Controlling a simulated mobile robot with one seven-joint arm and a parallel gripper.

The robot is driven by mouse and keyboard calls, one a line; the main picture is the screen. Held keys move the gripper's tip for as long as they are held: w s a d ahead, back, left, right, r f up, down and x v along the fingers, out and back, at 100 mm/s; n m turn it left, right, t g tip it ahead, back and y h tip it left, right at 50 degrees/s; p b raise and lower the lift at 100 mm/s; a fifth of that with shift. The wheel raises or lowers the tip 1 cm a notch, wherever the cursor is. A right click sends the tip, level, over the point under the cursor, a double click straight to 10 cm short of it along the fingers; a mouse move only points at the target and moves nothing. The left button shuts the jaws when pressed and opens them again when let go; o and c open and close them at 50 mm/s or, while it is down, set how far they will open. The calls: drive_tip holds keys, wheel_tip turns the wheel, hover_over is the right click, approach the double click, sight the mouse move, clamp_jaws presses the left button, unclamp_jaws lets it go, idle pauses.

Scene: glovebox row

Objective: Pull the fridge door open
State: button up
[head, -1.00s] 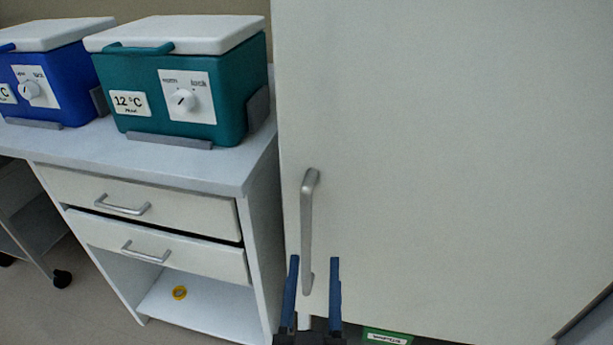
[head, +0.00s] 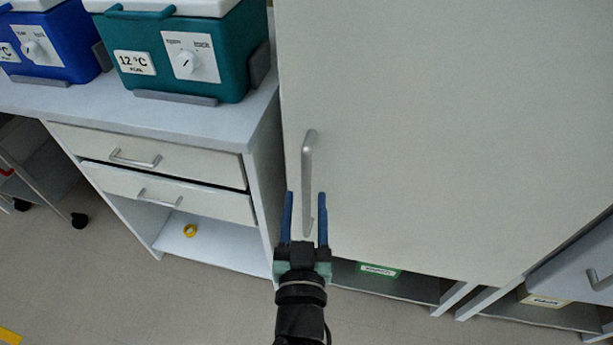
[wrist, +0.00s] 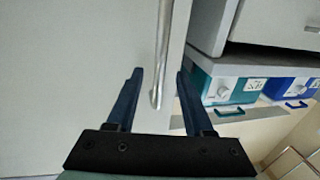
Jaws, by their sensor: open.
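The fridge door (head: 440,120) is a large, plain, pale panel that looks shut. Its upright silver bar handle (head: 307,165) is near the door's left edge. My gripper (head: 306,194) is open, with its two blue fingers either side of the lower half of the handle in the head view. In the wrist view the handle (wrist: 168,45) runs down between the open fingers of my gripper (wrist: 159,71), nearer the right finger. The fingers are not closed on it. I cannot tell how deep the bar sits between them.
A counter with two drawers (head: 150,195) stands left of the door. A teal cooler box (head: 215,85) and a blue one (head: 70,60) stand on it. A yellow ring (head: 190,231) lies on its lower shelf. A green label (head: 378,269) shows below the door. Floor in front is clear.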

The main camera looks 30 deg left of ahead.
sight(306, 185)
drive_tip(key=shift+x, duration=2.75)
clamp_jaws()
